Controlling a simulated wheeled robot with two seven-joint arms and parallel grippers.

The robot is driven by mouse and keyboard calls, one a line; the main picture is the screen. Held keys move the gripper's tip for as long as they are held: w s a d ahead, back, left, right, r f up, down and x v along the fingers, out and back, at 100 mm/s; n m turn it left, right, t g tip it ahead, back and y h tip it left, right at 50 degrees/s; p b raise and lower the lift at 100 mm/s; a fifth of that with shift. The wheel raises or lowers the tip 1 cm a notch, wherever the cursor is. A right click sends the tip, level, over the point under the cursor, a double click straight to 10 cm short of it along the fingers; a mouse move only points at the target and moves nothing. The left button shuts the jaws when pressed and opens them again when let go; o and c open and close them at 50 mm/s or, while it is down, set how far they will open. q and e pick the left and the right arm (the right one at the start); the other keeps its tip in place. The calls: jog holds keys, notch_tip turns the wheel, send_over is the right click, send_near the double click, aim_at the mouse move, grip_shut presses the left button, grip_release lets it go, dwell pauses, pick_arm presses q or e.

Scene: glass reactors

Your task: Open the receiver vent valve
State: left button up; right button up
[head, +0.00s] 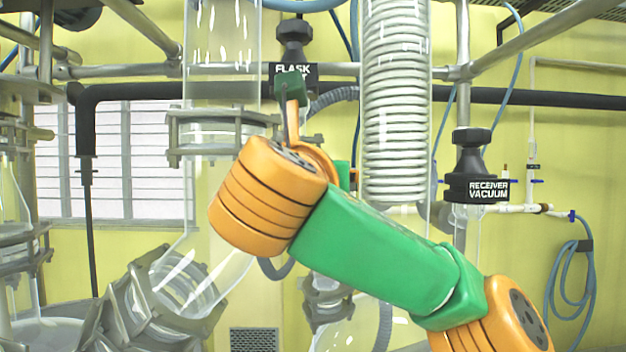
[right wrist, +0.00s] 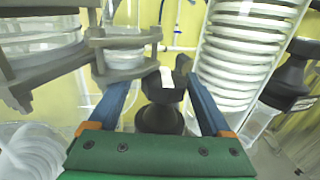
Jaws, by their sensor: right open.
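No valve with a readable "receiver vent" label shows. In the head view a black valve (head: 294,42) has a label starting "FLASK", its lower line partly hidden by my right gripper (head: 291,88). A black valve labelled "RECEIVER VACUUM" (head: 474,172) stands at right. In the right wrist view, my right gripper (right wrist: 160,84) is open, its blue fingers on either side of a black valve knob (right wrist: 160,118) with a pale, unreadable label. I cannot tell whether they touch it. Another black valve (right wrist: 287,80) is at the right edge. My left gripper is not in view.
A glass column with a coil (head: 397,110) stands right of my right gripper. A clamped glass vessel (head: 220,60) stands left. Metal rails (head: 345,69) and a black pipe (head: 140,92) cross behind. Open space lies around the receiver vacuum valve.

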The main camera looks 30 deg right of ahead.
jog(key=shift+d, duration=0.2)
jog(key=shift+s+d, duration=0.1)
jog(key=shift+d, duration=0.05)
jog(key=shift+c, duration=1.1)
jog(key=c, duration=0.9)
jog(key=n+t+y+b, duration=0.1)
jog(key=f+n+t+y+b, duration=0.1)
jog(key=y, duration=0.1)
jog(key=shift+d, duration=0.15)
jog(key=n+t+y, duration=0.1)
jog(key=y, duration=0.1)
jog(key=n+t+y, duration=0.1)
jog(key=n+y, duration=0.1)
jog(key=shift+d+r+y+p, duration=0.1)
jog(key=shift+r+y+p, duration=0.2)
jog(key=shift+r, duration=0.1)
jog(key=n+y, duration=0.1)
jog(key=n+y+p, duration=0.1)
jog(key=shift+r+t+y, duration=0.2)
jog(key=shift+t+y, duration=0.2)
jog(key=shift+a+n+y, duration=0.25)
jog(key=shift+n+y, duration=0.35)
jog(key=shift+f, duration=0.1)
